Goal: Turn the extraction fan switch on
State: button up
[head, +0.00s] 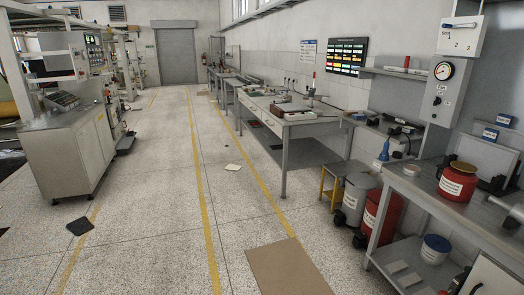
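My gripper is not in view.
A metal workbench (418,190) with a red container (457,181) stands below the boxes. Drums (357,194) and a yellow stool (333,180) stand beside it. A brown sheet (288,268) lies on the floor. The yellow-lined aisle (200,190) is mostly clear.

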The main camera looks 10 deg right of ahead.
aim_at(437, 100)
jog(key=i+l+z, duration=0.2)
jog(key=i+z, duration=0.2)
jog(key=i, duration=0.15)
jog(key=i+z, duration=0.45)
jog(key=i+j+z, duration=0.2)
jog(key=i+z, duration=0.2)
jog(key=i, duration=0.2)
